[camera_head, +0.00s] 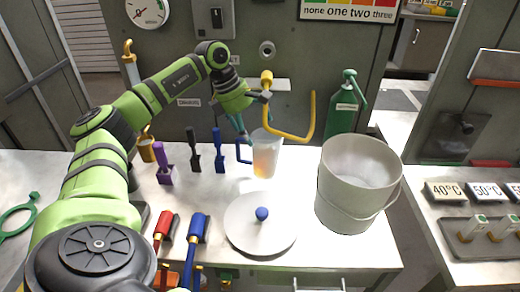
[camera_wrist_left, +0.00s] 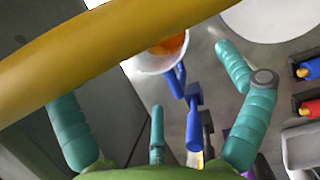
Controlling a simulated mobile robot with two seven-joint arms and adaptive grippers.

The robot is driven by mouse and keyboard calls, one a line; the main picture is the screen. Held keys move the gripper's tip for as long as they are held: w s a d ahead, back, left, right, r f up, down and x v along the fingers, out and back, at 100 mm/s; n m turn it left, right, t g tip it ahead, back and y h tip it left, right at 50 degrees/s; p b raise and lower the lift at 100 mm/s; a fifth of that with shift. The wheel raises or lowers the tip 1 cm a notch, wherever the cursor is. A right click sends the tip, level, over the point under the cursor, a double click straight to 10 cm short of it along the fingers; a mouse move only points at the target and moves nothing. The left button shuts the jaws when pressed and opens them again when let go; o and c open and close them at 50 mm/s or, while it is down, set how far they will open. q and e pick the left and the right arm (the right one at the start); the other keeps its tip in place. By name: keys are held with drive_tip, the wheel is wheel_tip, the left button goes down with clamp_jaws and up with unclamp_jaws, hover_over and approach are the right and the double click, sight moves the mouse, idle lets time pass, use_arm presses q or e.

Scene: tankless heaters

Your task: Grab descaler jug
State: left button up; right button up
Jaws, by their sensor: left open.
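A clear jug (camera_head: 266,160) with orange liquid and a blue handle (camera_head: 243,152) stands upright on the white counter. A green jug-like container (camera_head: 346,112) with a label too small to read stands behind the bucket. I cannot tell from the labels which holds descaler. My left gripper (camera_head: 254,118) is open and empty, above and just behind the clear jug, close to the yellow pipe. In the left wrist view its teal fingers (camera_wrist_left: 160,105) are spread apart, and the clear jug (camera_wrist_left: 163,60) shows beyond them, partly hidden by the yellow pipe. My right gripper is not in view.
The yellow pipe (camera_head: 293,136) juts from the wall above the counter and crosses the left wrist view (camera_wrist_left: 90,52) very close. A grey bucket (camera_head: 350,185) stands right of the clear jug. A round lid (camera_head: 245,235) lies in front. Purple, black and blue tools (camera_head: 219,158) stand left.

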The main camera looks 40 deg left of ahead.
sight(262, 141)
use_arm(q)
drive_tip(key=x, duration=0.5)
drive_tip(key=shift+w+d, duration=0.35)
drive_tip(key=shift+d, duration=0.05)
drive_tip(key=shift+s, duration=0.1)
drive_tip(key=c, duration=1.6)
